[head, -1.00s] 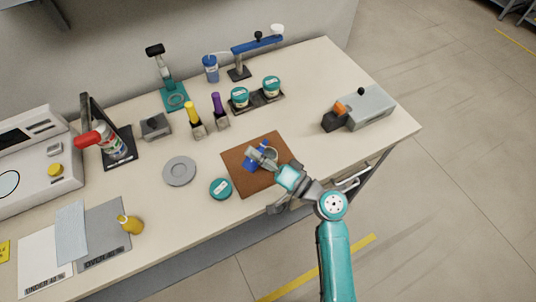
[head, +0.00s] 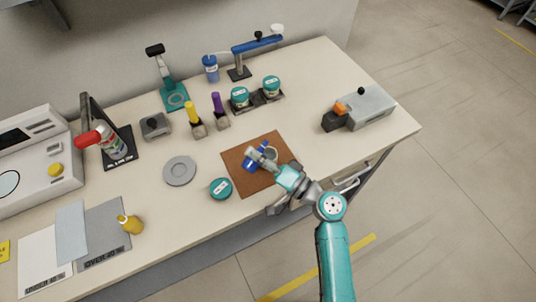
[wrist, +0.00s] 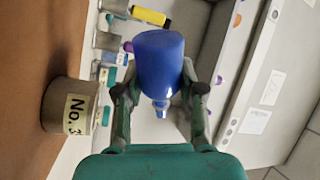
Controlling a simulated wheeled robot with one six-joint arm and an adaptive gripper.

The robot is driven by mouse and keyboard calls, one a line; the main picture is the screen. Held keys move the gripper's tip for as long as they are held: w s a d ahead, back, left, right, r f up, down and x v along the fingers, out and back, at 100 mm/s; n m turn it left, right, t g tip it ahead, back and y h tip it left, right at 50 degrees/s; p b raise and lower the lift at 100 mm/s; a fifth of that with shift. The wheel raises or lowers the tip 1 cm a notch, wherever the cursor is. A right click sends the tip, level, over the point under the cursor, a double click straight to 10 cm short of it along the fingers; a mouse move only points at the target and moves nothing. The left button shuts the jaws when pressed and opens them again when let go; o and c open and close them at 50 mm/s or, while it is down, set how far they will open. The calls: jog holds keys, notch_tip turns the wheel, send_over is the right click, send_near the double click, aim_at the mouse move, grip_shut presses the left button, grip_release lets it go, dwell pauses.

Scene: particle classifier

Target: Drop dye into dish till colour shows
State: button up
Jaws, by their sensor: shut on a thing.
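My gripper (head: 268,160) is shut on a blue dropper bottle (head: 253,163) above the brown mat. In the wrist view the gripper (wrist: 160,92) has one finger on each side of the bottle (wrist: 159,58). The bottle lies tipped over, and its clear nozzle shows at one end. In the head view the dish (head: 271,154) is partly hidden by my gripper. Its contents, and any drop at the nozzle, cannot be made out.
The brown mat (head: 240,180) lies near the table's front edge. A teal-lidded jar (head: 220,188) and a grey round plate (head: 179,171) are to its left. A grey box device (head: 371,106) stands right. Table between is clear.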

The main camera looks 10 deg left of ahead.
jog(key=shift+f+m+t+p, duration=0.15)
jog(key=shift+f+m+p, duration=0.15)
jog(key=shift+m, duration=0.45)
jog(key=shift+f+m+t+p, duration=0.15)
jog(key=shift+f+m+p, duration=0.1)
jog(key=shift+m, duration=0.5)
dwell(2.2)
jog(key=shift+r, duration=0.1)
dwell(0.4)
jog(key=n, duration=0.1)
jog(key=r+n, duration=0.1)
jog(key=n+g, duration=0.1)
jog(key=n, duration=0.1)
jog(key=shift+w+r, duration=0.1)
jog(key=shift+r, duration=0.2)
jog(key=shift+f+n, duration=0.2)
jog(key=shift+n, duration=0.3)
jog(key=shift+d+n, duration=0.1)
jog(key=shift+n, duration=0.2)
